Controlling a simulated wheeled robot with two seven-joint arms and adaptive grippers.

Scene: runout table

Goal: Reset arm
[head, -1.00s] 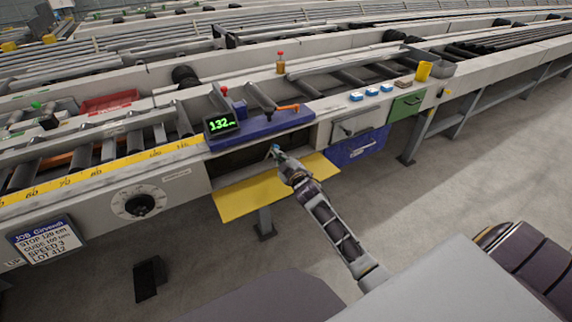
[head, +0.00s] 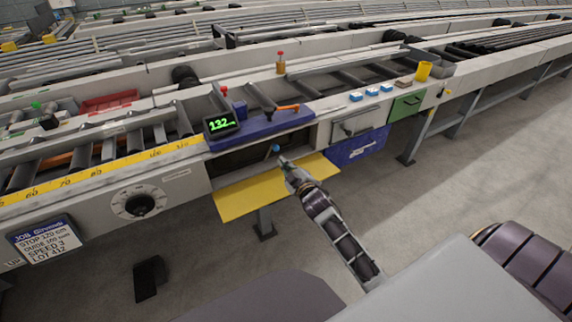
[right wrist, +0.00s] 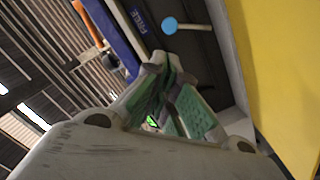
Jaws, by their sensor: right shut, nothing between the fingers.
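A small blue round knob (head: 276,148) shows in the dark opening (head: 240,162) under the blue stop unit, above a lowered yellow flap (head: 275,187). In the right wrist view the blue knob (right wrist: 170,25) appears as a disc against dark panels, beyond my fingers and apart from them. My right gripper (head: 283,160) is just below and right of the knob in the head view, over the flap. It is shut and empty; its green-padded fingers also show in the right wrist view (right wrist: 163,85). My left gripper is out of view.
The blue stop unit (head: 265,127) with a 132 display (head: 221,124) and an orange handle (head: 287,108) sits above the opening.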

